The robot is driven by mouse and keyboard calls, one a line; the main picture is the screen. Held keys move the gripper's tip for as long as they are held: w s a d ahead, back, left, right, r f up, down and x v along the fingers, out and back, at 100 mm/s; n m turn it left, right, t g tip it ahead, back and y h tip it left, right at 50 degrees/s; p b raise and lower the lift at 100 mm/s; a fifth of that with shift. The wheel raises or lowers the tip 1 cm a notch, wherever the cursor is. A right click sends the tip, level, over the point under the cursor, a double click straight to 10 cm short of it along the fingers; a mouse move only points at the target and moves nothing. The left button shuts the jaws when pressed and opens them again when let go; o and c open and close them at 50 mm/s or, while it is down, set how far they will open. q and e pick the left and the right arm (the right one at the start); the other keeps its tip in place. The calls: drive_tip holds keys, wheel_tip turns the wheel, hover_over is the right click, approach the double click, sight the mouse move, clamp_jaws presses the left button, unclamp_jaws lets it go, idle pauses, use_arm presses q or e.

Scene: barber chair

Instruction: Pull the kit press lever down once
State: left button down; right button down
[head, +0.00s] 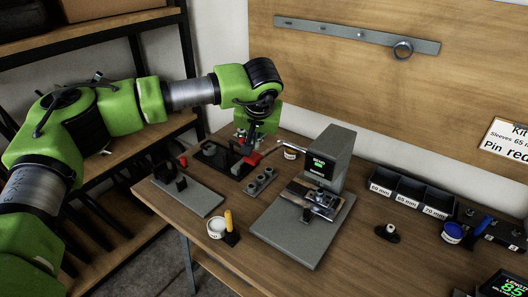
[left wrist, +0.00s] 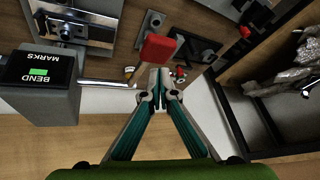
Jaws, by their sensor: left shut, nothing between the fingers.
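The grey press (head: 334,155) stands on a grey base plate (head: 288,240) on the bench, with a small lit screen on its head. A thin metal lever rod (head: 292,146) sticks out from its left side. In the left wrist view the press head (left wrist: 42,88) is at left, and the rod (left wrist: 105,83) reaches toward my fingertips. My left gripper (head: 247,150) points down left of the rod's end, near a red handle (left wrist: 158,47). Its fingers (left wrist: 160,80) are shut and empty. I cannot tell whether they touch the rod. My right gripper is not in view.
A grey fixture plate (head: 200,196) with a black clamp lies at left. A white jar (head: 217,227) and yellow-handled tool (head: 229,222) stand near the front edge. Black labelled bins (head: 408,188) are at right. A pegboard-like wooden panel (head: 410,80) rises behind.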

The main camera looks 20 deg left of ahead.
sight(253, 160)
use_arm(q)
drive_tip(key=shift+s+a+f+b, duration=0.1)
drive_tip(key=shift+s+f+b, duration=0.15)
drive_tip(key=shift+f+b, duration=0.45)
drive_tip(key=shift+s+a+f+b, duration=0.1)
drive_tip(key=shift+s+f+b, duration=0.15)
drive_tip(key=shift+f+b, duration=0.95)
drive_tip(key=shift+s+f+b, duration=0.2)
drive_tip(key=shift+f+b, duration=0.4)
drive_tip(key=shift+f, duration=1.1)
drive_tip(key=shift+r, duration=0.2)
drive_tip(key=r+p, duration=0.2)
drive_tip(key=r, duration=0.1)
drive_tip(key=r+p, duration=0.2)
drive_tip(key=shift+w+r, duration=0.25)
drive_tip(key=shift+w, duration=0.35)
